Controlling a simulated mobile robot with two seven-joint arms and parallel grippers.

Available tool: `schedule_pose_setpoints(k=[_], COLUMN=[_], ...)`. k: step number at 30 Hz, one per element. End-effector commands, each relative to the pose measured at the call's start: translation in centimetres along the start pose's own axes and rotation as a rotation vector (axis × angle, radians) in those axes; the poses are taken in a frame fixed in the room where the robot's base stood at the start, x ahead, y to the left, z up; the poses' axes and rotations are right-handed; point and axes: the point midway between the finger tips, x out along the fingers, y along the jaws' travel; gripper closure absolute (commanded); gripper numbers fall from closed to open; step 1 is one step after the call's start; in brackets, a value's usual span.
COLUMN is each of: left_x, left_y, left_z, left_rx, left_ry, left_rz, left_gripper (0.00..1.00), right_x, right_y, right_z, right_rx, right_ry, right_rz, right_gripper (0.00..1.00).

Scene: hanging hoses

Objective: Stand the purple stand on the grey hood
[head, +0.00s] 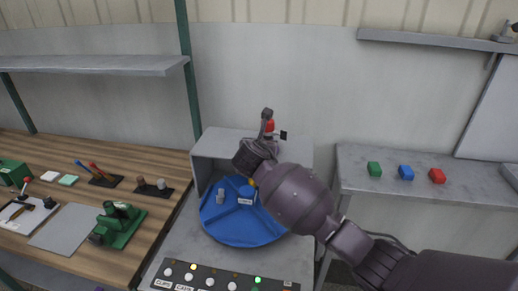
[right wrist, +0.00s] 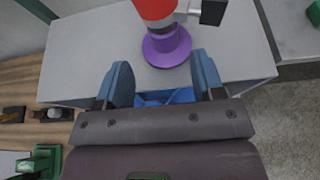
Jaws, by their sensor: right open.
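The purple stand (right wrist: 167,48) shows in the right wrist view, its round base on the top of the grey hood (right wrist: 90,58) and seemingly upright. A red part sits above it, with a black piece beside it. In the head view the hood (head: 222,145) stands behind the blue turntable, and the red part (head: 270,126) shows above its top; the purple base is hidden behind my right gripper there. My right gripper (right wrist: 163,78) is open, its two blue fingers just short of the purple base and apart from it. My left gripper is in neither view.
A blue divided turntable (head: 238,228) sits under the hood, with a button panel (head: 220,281) in front. Green, blue and red blocks (head: 406,173) lie on the grey right-hand table. Tools and a green device (head: 118,225) fill the wooden bench at left.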

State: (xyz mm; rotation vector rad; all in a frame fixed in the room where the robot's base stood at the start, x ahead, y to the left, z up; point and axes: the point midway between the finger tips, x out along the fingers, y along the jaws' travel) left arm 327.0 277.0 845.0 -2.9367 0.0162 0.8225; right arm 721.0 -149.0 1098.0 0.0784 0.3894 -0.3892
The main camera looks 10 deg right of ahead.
Motion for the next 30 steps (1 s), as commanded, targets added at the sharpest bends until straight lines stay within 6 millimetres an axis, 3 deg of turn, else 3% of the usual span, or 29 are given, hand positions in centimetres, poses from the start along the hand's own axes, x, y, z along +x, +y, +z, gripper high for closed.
schedule_pose_setpoints(k=[6,12,26,30], left_x=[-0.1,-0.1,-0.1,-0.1], left_y=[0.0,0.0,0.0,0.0], left_z=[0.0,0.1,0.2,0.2], left_rx=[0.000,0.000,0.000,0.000], left_ry=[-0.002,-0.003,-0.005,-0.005], left_rz=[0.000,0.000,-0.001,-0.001], left_gripper=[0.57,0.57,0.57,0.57], right_x=[-3.6,-5.5,-6.1,-6.0], right_y=[0.0,0.0,0.0,0.1], right_z=[0.0,0.0,0.0,0.1], right_rx=[0.000,-0.001,0.004,0.092], right_ry=[-0.001,-0.001,0.000,-0.006], right_rz=[0.002,0.000,0.000,0.010], right_gripper=[0.38,0.38,0.38,0.38])
